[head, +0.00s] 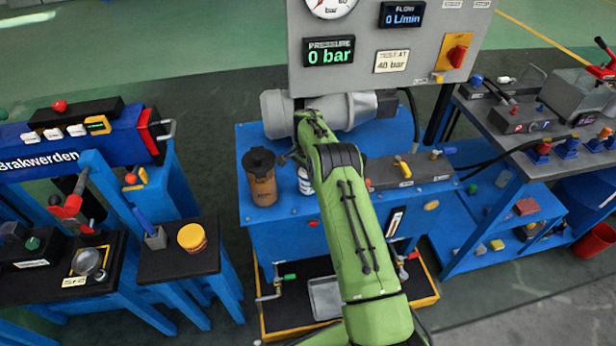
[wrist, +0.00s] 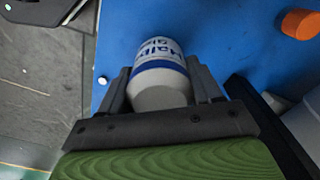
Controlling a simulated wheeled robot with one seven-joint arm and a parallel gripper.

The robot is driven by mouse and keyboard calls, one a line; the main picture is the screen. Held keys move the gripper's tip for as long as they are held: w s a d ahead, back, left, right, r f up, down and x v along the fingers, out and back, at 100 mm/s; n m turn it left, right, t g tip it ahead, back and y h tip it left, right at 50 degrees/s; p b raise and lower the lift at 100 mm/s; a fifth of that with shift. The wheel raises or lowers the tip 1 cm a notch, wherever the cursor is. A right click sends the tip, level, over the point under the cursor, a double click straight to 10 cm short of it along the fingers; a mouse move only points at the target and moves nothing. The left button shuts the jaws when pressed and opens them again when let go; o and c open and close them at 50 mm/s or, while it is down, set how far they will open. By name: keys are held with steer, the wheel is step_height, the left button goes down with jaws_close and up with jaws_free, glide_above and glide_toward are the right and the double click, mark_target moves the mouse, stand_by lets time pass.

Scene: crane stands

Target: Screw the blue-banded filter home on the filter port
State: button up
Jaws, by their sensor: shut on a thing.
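The blue-banded filter is a white canister with blue lettering and a blue band. In the wrist view the filter (wrist: 160,80) sits between the two fingers of my gripper (wrist: 162,88), which is shut on it. In the head view a small part of the filter (head: 304,181) shows just left of my green arm, over the blue bench. My arm covers most of the gripper and the area around it there. The filter port is hidden; I cannot tell whether the filter touches it.
A brown canister with a black top (head: 261,178) stands close left of the filter on the blue bench (head: 245,140). A grey motor (head: 345,108) lies behind. A grey panel (head: 400,85) reads 0 bar and 0 L/min. A grey valve block (head: 410,172) sits at right.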

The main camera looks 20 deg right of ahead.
steer(key=m, duration=0.2)
steer(key=shift+w+m+b, duration=0.1)
steer(key=shift+m+b, duration=0.25)
steer(key=shift+m, duration=0.05)
steer(key=m, duration=0.3)
steer(key=shift+m, duration=0.3)
steer(key=m, duration=0.3)
steer(key=shift+m+b, duration=0.35)
steer(key=shift+m, duration=0.05)
steer(key=m, duration=0.3)
steer(key=shift+m, duration=1.1)
